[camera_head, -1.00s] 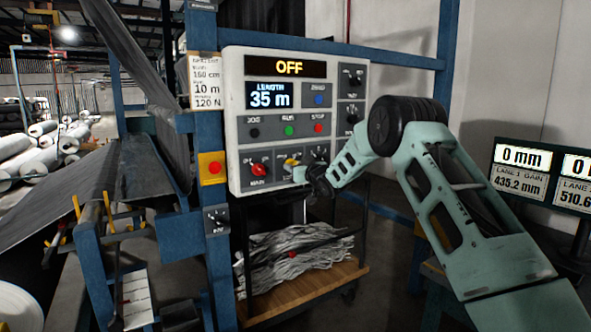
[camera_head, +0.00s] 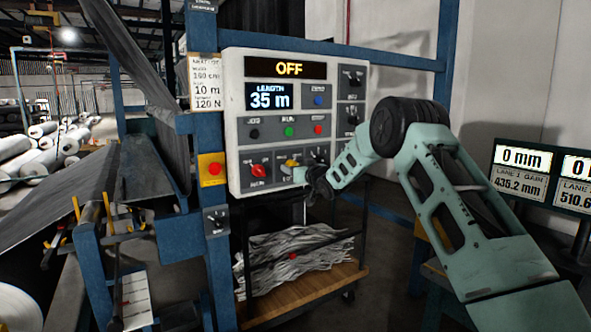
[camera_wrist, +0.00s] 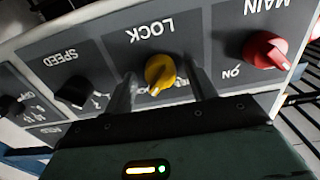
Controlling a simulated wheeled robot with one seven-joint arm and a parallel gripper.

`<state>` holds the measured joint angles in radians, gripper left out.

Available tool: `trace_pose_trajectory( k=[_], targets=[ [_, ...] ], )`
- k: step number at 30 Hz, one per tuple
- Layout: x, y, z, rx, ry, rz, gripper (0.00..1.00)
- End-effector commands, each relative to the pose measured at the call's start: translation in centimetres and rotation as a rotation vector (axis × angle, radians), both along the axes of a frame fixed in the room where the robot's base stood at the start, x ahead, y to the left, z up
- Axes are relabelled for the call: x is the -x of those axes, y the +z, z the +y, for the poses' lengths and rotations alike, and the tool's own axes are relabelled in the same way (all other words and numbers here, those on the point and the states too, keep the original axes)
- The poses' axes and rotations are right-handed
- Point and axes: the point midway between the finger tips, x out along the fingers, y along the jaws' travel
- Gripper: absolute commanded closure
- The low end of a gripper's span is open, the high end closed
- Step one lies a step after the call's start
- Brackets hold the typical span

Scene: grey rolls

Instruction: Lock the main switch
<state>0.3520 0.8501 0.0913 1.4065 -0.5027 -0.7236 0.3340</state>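The grey control panel (camera_head: 234,120) shows OFF in yellow on its top display. The red MAIN switch (camera_head: 258,170) is on its lower left; it also shows at the right of the wrist view (camera_wrist: 266,50), where the lettering is upside down. The yellow LOCK knob (camera_wrist: 160,73) is in the middle of the wrist view and partly shows in the head view (camera_head: 292,163). My gripper (camera_wrist: 164,88) is open, with one finger on each side of the LOCK knob and gaps between fingers and knob. The fingertips are hard to make out in the head view.
A black SPEED knob (camera_wrist: 78,92) is close beside one finger. A red button on a yellow box (camera_head: 213,169) is left of the panel. A cart with a wooden shelf (camera_head: 300,294) stands below. Two lane displays (camera_head: 540,172) stand at the right.

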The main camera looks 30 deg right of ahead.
Motion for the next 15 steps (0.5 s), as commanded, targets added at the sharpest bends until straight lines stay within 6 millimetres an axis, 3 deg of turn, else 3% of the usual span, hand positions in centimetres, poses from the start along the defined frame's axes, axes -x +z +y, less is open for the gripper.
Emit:
trace_pose_trajectory(
  k=[8,15],
  targets=[
    [1.1,0.0,-0.1,0.001,0.0,-0.001,0.44],
    [5.5,-0.2,-0.3,0.001,-0.002,0.0,0.44]
  ],
)
